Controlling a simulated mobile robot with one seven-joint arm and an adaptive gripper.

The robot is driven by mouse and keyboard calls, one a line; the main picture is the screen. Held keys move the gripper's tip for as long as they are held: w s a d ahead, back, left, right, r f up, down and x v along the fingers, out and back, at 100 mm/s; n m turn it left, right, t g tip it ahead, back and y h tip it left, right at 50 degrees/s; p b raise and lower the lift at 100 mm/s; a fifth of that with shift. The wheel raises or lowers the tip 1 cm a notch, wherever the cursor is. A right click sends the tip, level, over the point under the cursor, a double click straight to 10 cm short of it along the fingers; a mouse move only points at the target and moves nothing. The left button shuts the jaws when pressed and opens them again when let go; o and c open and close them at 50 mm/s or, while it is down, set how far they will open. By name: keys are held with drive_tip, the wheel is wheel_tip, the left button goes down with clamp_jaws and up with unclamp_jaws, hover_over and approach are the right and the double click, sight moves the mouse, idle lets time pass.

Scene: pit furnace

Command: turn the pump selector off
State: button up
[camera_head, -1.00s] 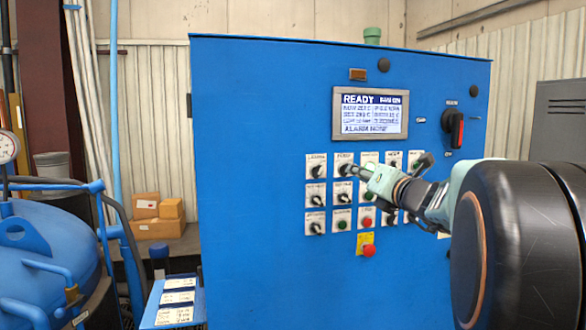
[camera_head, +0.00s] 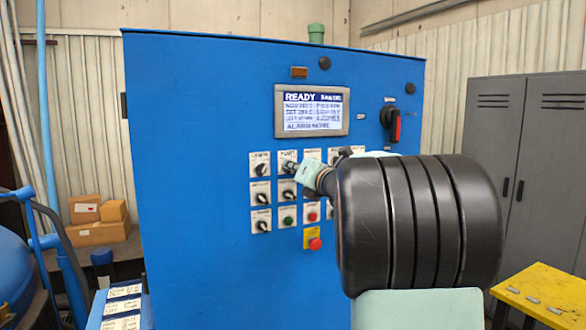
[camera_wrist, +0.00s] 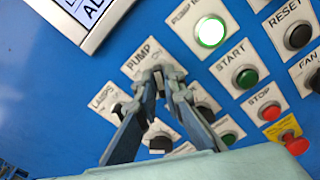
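The pump selector (camera_head: 289,166) is a small dark knob on a white plate in the top row of the blue cabinet's controls. In the wrist view the PUMP label shows above the pump selector (camera_wrist: 158,70), and the fingers cover most of the knob. My gripper (camera_wrist: 162,78) has its two fingertips close together, one on each side of the knob, and appears shut on it. In the head view my gripper (camera_head: 296,169) reaches the selector from the right. The knob's exact angle is hidden by the fingertips.
The lamps selector (camera_head: 260,168) is close on the left. A lit green button (camera_wrist: 210,31), a START button (camera_wrist: 246,77) and a red mushroom button (camera_head: 314,243) are nearby. The display (camera_head: 312,110) reads READY. A yellow table (camera_head: 545,292) stands at the right.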

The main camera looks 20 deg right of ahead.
clamp_jaws()
drive_tip(key=shift+f+n+b, duration=0.1)
drive_tip(key=shift+n+b, duration=0.2)
drive_tip(key=shift+b, duration=0.15)
drive_tip(key=shift+a+n+b, duration=0.2)
drive_tip(key=shift+n+b, duration=5.35)
drive_tip(key=shift+n, duration=0.15)
drive_tip(key=o, duration=0.6)
unclamp_jaws()
